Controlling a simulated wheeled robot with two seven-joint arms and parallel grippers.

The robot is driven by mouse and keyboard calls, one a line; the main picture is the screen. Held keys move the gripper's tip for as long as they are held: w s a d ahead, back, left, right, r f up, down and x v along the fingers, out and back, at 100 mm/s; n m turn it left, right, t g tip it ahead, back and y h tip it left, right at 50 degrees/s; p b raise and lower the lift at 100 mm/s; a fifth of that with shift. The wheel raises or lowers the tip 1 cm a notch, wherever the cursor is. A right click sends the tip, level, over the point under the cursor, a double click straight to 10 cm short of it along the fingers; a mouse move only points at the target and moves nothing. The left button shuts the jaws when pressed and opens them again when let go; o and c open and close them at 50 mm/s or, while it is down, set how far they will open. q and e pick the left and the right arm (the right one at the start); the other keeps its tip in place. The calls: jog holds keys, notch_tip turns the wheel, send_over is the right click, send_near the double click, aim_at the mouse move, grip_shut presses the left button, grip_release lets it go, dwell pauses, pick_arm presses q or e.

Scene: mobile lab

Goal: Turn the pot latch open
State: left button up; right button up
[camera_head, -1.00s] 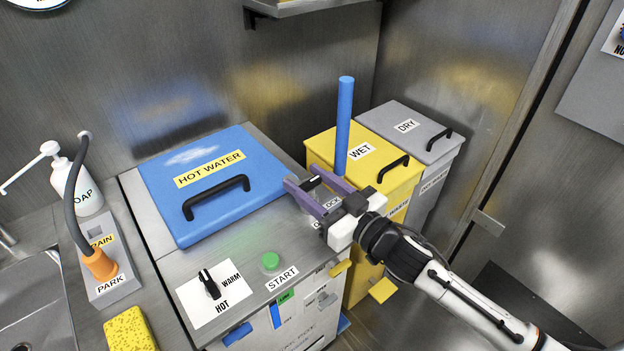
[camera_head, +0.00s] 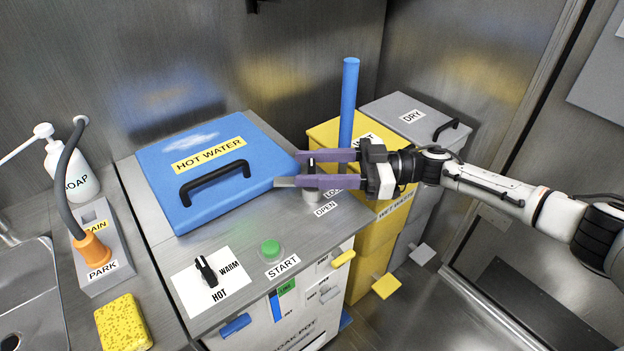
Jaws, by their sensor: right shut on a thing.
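The pot latch (camera_head: 312,194) is a small grey knob with a dark upright handle on the steel counter, just right of the blue HOT WATER lid (camera_head: 214,190). An OPEN label (camera_head: 326,209) lies in front of it, and a partly hidden LOCK label (camera_head: 334,193) is to its right. My right gripper (camera_head: 312,168) reaches in from the right with its purple fingers on either side of the latch handle, shut on it. The fingers hide part of the latch, so its exact angle is hard to tell. My left gripper is not in view.
A green START button (camera_head: 270,249) and a HOT/WARM dial (camera_head: 206,270) sit at the counter front. The yellow WET bin (camera_head: 376,235) with a blue upright pole (camera_head: 348,100) and the grey DRY bin (camera_head: 425,118) stand right. Soap bottle, hose and sponge (camera_head: 123,322) are left.

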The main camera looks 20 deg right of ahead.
jog(key=shift+f+n+g+y+b, duration=0.15)
jog(key=shift+n+g+b, duration=0.4)
jog(key=shift+g+b, duration=0.35)
jog(key=shift+f+n+g+y+b, duration=0.15)
jog(key=shift+n+g+b, duration=0.4)
jog(key=shift+g+b, duration=0.35)
jog(key=shift+r+n+g+b, duration=0.2)
jog(key=shift+n+g+b, duration=0.1)
jog(key=shift+g+b, duration=0.15)
jog(key=shift+r, duration=0.1)
jog(key=shift+a, duration=0.1)
jog(key=o, duration=1.5)
